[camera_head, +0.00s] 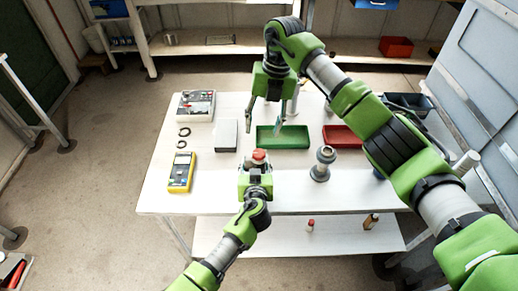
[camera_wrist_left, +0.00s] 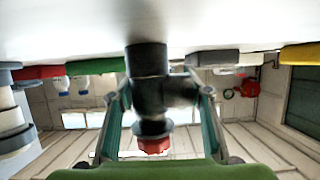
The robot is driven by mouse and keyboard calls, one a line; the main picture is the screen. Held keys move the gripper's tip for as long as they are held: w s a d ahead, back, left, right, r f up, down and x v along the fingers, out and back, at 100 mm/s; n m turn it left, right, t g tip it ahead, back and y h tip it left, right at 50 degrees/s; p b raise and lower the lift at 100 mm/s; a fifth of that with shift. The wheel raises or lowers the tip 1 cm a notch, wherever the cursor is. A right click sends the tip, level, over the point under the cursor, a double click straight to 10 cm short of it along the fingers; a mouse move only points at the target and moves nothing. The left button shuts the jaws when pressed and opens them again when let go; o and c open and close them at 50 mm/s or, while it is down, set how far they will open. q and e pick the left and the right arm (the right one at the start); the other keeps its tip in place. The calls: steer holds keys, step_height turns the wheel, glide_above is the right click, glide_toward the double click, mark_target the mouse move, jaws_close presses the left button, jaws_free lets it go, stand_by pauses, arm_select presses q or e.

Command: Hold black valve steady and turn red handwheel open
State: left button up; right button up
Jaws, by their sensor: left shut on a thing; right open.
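The black valve (camera_wrist_left: 148,75) stands on the white table (camera_head: 210,203), upside down in the left wrist view, between the two fingers of my left gripper (camera_wrist_left: 160,96). That gripper (camera_head: 256,168) is shut on the valve body. The red handwheel (camera_head: 259,155) sits on top of the valve in the head view. It also shows in the left wrist view (camera_wrist_left: 153,146), clear of the left fingers. In the head view the gripper hides most of the valve body. My right gripper (camera_head: 263,131) is open and empty, fingers pointing down, above and behind the handwheel, apart from it.
A green tray (camera_head: 292,143) and a red tray (camera_head: 342,141) lie behind the valve. A grey flanged pipe piece (camera_head: 321,165) stands to its right. A yellow meter (camera_head: 181,171), black rings (camera_head: 183,132) and a grey box (camera_head: 227,134) lie left. The front left table area is clear.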

mark_target(259, 153)
steer(key=f+m, duration=0.3)
steer(key=m, duration=0.2)
steer(key=f+m+h, duration=0.1)
steer(key=f+m, duration=0.3)
steer(key=m, duration=0.1)
steer(key=a+f+m, duration=0.1)
steer(key=f+m, duration=0.2)
steer(key=m, duration=0.2)
steer(key=shift+a+f+m+h, duration=0.1)
steer(key=shift+f+m+h, duration=0.1)
steer(key=shift+m+h, duration=0.2)
steer(key=shift+c, duration=0.3)
steer(key=c, duration=1)
